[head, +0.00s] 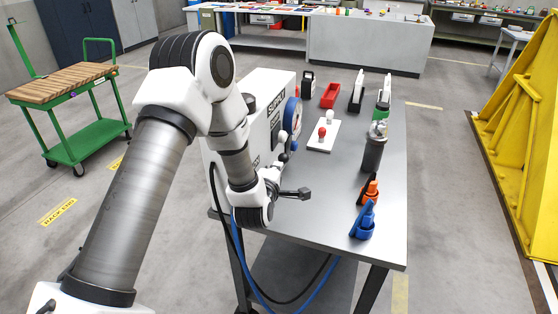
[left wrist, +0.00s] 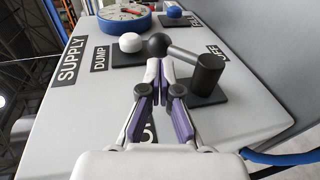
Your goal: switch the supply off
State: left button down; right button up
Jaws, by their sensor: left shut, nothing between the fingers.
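The supply lever shows in the left wrist view as a black post (left wrist: 207,73) on a dark plate, with a grey arm running up-left to a black ball (left wrist: 158,45). A SUPPLY label (left wrist: 73,58) is on the grey panel to the left. Letters that look like OFF (left wrist: 215,49) sit just above the lever arm, and another label is mostly hidden behind my fingers. My left gripper (left wrist: 158,66) is shut and empty, its tips just below the ball; contact cannot be told. In the head view my left wrist covers part of the panel. My right gripper is not in view.
A white knob (left wrist: 131,42) by the DUMP label is close left of the ball. A gauge (left wrist: 122,12) and blue knob (left wrist: 174,12) lie beyond. The grey table (head: 335,205) holds a blue item (head: 363,225), an orange item (head: 369,192) and a grey cylinder (head: 374,152).

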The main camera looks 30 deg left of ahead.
aim_at(282, 161)
pick_arm(q)
jog(key=shift+p+x, duration=0.3)
jog(key=shift+x, duration=1.25)
